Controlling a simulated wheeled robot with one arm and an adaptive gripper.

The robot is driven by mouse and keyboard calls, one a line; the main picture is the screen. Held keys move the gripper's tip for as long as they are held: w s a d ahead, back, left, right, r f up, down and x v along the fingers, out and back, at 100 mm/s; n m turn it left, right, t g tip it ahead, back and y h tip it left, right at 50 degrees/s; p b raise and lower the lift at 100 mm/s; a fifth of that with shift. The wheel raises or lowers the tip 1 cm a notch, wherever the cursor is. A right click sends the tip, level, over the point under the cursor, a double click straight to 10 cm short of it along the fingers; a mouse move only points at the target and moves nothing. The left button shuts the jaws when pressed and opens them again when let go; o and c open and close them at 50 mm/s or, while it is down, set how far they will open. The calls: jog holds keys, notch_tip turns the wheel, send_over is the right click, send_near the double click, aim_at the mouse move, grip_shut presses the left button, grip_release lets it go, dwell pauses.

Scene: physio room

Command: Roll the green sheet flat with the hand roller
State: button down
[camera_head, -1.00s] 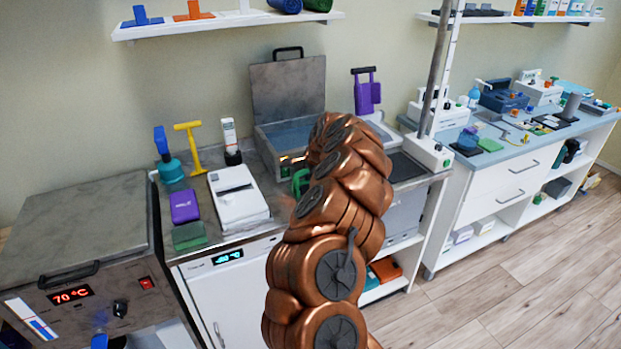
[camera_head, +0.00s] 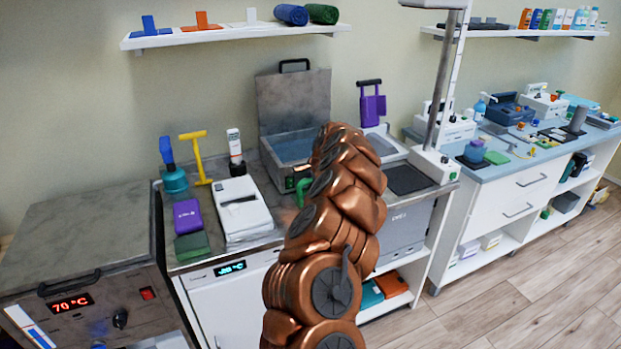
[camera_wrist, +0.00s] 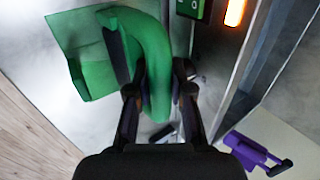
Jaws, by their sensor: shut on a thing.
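My gripper (camera_wrist: 153,82) shows in the wrist view, its two dark fingers closed on a bent green piece (camera_wrist: 158,65). The piece curves over like an arch between the fingers, and a broad flat part (camera_wrist: 72,42) continues to the left. I cannot tell whether it is the sheet or part of a tool. In the head view a small part of the green piece (camera_head: 304,188) shows beside my arm, which hides my gripper. I cannot clearly identify a hand roller; a purple tool with a black handle (camera_head: 371,104) stands at the back, also in the wrist view (camera_wrist: 246,150).
An open metal bath (camera_head: 291,150) stands close behind the green piece. A white device (camera_head: 241,208), a purple box (camera_head: 187,215) and a green box (camera_head: 192,246) take up the left counter. A pole (camera_head: 446,80) rises at right.

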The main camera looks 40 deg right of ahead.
jog(key=shift+s+a+r+p, duration=0.1)
jog(key=shift+s+a+p, duration=0.2)
jog(key=shift+s+p, duration=0.55)
jog(key=shift+s, duration=0.1)
jog(key=shift+s+a+p, duration=0.35)
jog(key=shift+s+p, duration=0.05)
jog(key=shift+p, duration=0.05)
jog(key=shift+s+a+p, duration=0.2)
jog(key=shift+s+p, duration=0.65)
jog(key=shift+s, duration=0.05)
jog(key=shift+s+a, duration=0.2)
